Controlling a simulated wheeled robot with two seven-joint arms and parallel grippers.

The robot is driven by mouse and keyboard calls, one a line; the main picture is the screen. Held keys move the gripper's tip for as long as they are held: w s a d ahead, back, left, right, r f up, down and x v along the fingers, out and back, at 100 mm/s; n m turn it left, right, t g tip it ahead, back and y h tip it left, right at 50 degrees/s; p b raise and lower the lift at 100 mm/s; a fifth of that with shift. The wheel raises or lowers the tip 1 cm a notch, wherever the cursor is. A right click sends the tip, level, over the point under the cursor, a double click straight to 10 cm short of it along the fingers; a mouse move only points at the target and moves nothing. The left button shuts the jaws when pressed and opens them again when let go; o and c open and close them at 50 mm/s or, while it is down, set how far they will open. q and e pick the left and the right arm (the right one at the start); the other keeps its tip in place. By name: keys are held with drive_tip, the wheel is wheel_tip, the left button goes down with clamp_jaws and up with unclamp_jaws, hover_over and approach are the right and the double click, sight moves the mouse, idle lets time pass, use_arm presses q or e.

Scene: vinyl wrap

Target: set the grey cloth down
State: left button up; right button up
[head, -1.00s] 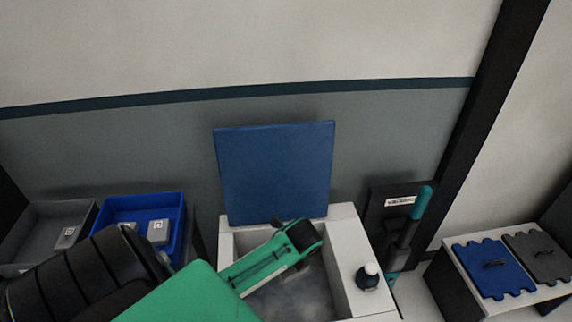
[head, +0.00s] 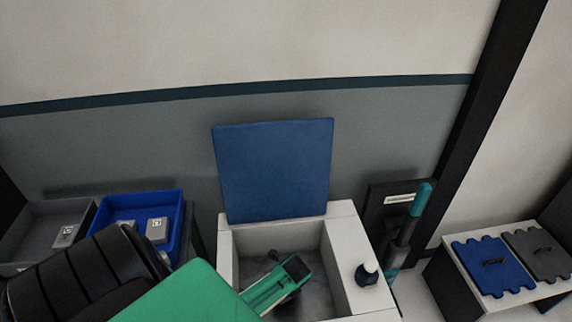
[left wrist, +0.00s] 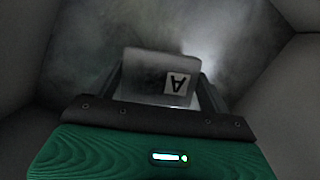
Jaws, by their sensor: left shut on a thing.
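My left gripper (head: 279,286) is lowered inside an open white box (head: 346,262) in the head view. In the left wrist view, my left gripper (left wrist: 163,92) is shut on the grey cloth (left wrist: 148,68), a flat pale grey piece with a white label marked "A". The cloth sits between the two fingers, over the box's mottled grey bottom (left wrist: 245,45). I cannot tell whether it touches the bottom. In the head view, my gripper mostly hides the cloth. My right gripper is not in view.
The box's blue lid (head: 273,170) stands upright behind it. At left are a grey bin (head: 37,228) and a blue bin (head: 142,201) with grey pieces.

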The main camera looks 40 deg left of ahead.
use_arm(q)
drive_tip(key=shift+f, duration=1.65)
drive_tip(key=o, duration=0.9)
drive_tip(key=shift+f, duration=0.1)
drive_tip(key=shift+d+r+p, duration=0.1)
drive_tip(key=shift+r+p, duration=0.45)
drive_tip(key=shift+r, duration=0.15)
drive_tip(key=p+v, duration=1)
drive_tip(key=p, duration=0.1)
drive_tip(key=shift+r+p, duration=0.15)
drive_tip(key=shift+p, duration=0.15)
drive_tip(key=shift+s+d+r+p, duration=0.1)
drive_tip(key=shift+r+p, duration=0.15)
drive_tip(key=shift+p, duration=0.1)
